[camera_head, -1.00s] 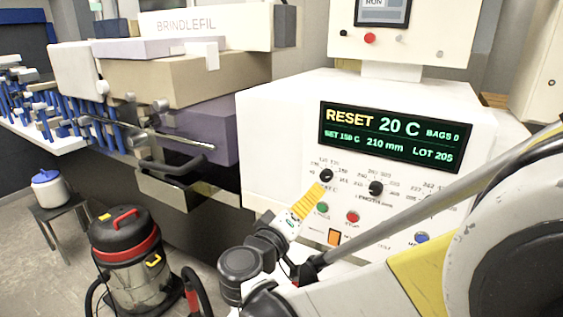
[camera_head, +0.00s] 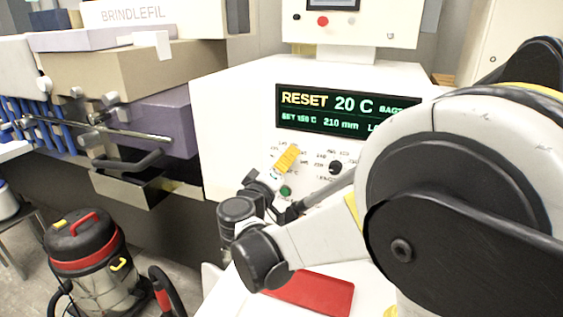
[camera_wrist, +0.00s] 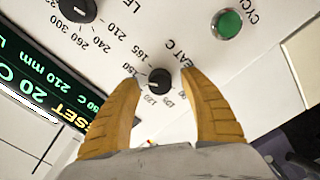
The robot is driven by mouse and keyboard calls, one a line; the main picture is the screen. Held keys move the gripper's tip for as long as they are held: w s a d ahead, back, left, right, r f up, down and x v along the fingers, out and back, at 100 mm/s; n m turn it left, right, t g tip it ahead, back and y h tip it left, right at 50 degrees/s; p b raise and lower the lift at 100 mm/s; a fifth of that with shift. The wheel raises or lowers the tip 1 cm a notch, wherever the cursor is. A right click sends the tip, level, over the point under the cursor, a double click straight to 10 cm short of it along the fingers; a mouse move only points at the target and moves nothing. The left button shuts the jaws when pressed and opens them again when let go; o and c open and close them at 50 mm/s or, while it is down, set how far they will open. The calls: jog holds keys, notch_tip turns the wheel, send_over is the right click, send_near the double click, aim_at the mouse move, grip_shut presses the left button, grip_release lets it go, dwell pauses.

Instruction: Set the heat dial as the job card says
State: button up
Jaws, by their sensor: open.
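The heat dial is a small black knob (camera_wrist: 158,80) on the white panel, with "HEAT C" and numbers such as 165 printed around it in the wrist view. My gripper (camera_wrist: 166,78) has its two yellow-orange fingers open on either side of the knob, with a gap to each side. In the head view my gripper (camera_head: 287,158) is in front of the panel and hides the heat dial. The display (camera_head: 345,110) reads RESET, 20 C, SET 150 C and 210 mm. No job card is recognisable.
The black length dial (camera_head: 336,167) is right of my gripper; it also shows in the wrist view (camera_wrist: 78,8). A green CYCLE button (camera_head: 285,191) is just below the heat dial. A red flat object (camera_head: 315,293) lies low in front. A vacuum cleaner (camera_head: 85,250) stands at left.

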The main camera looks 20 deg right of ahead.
grip_shut()
jog(key=shift+n, duration=0.4)
jog(key=shift+n+b, duration=0.3)
jog(key=shift+n, duration=3.2)
grip_release()
